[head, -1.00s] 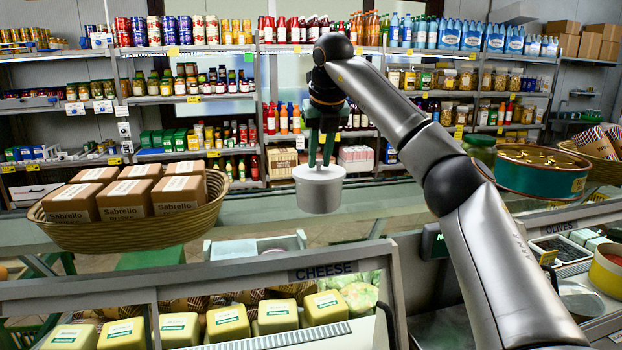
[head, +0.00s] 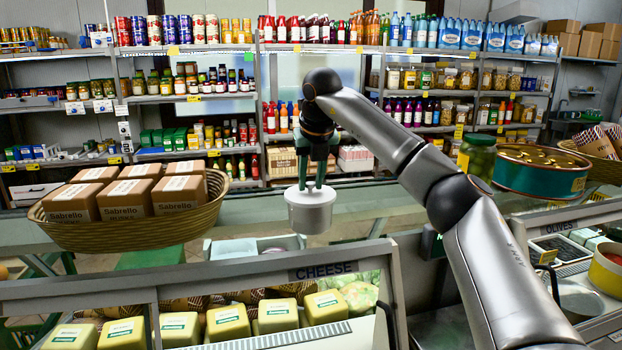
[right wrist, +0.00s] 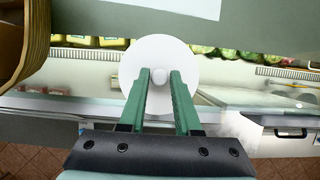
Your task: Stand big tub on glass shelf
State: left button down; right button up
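The big tub (head: 310,211) is a round, whitish tub with a lid and a small knob on top. In the right wrist view its white lid (right wrist: 160,50) shows from above. My right gripper (head: 311,187) points down with its green fingers closed around the lid's knob, which shows between the fingertips (right wrist: 160,77). The tub hangs upright in front of or over the glass shelf (head: 365,228) on top of the counter; I cannot tell whether its base touches the glass. My left gripper is out of view.
A wicker basket (head: 130,236) of Sabrello boxes stands left of the tub. A green-lidded jar (head: 478,157) and a big teal tin (head: 542,172) stand to the right. The cheese case (head: 230,273) lies below in front. The glass between basket and jar looks clear.

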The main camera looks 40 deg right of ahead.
jog(key=o, duration=0.3)
jog(key=shift+r, duration=0.1)
jog(key=shift+r, duration=0.25)
jog(key=v, duration=1.1)
jog(key=shift+s+r, duration=0.2)
jog(key=shift+r, duration=0.1)
